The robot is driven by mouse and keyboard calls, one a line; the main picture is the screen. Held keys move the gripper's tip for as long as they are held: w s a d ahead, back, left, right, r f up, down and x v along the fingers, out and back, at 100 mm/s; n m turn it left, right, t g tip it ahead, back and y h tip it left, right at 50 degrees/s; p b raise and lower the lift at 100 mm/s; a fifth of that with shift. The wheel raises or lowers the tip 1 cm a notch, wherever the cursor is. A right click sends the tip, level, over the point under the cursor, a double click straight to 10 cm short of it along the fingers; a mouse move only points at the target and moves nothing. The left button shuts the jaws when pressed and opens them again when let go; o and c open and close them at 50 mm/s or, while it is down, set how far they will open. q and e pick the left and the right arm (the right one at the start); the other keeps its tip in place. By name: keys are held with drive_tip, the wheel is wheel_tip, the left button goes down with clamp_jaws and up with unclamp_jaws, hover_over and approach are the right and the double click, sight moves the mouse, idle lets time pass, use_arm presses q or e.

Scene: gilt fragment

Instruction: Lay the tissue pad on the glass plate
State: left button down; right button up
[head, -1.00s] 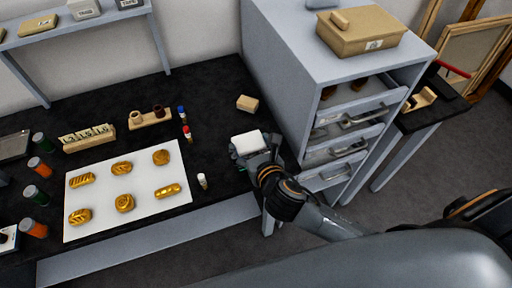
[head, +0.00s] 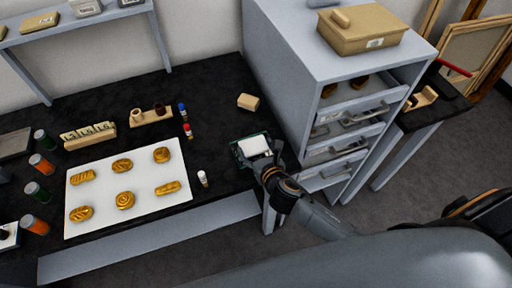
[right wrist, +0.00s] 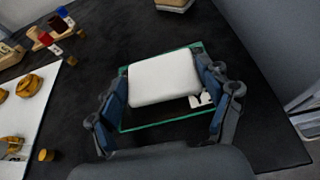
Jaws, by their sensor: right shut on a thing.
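The tissue pad is a white block with rounded edges (head: 254,145). It also fills the middle of the right wrist view (right wrist: 163,82). My right gripper (head: 257,154) is shut on it, with one blue-padded finger on each side. The glass plate (head: 235,147) is a clear, green-edged sheet on the black bench. In the right wrist view the plate (right wrist: 150,122) lies beneath the pad, its rim showing around it and a white label near the right finger. I cannot tell whether the pad touches the plate. My left gripper is not in view.
A white sheet (head: 148,202) with several gold pieces lies to the left. A small white-capped vial (head: 203,179), red and blue vials (head: 188,131) and a tan block (head: 248,102) stand nearby. A grey drawer cabinet (head: 290,75) rises close on the right.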

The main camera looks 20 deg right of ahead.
drive_tip(key=o, duration=0.7)
drive_tip(key=shift+f, duration=0.1)
drive_tip(key=shift+o, duration=0.2)
drive_tip(key=shift+r, duration=0.25)
drive_tip(key=b+v, duration=0.1)
drive_tip(key=v, duration=1.1)
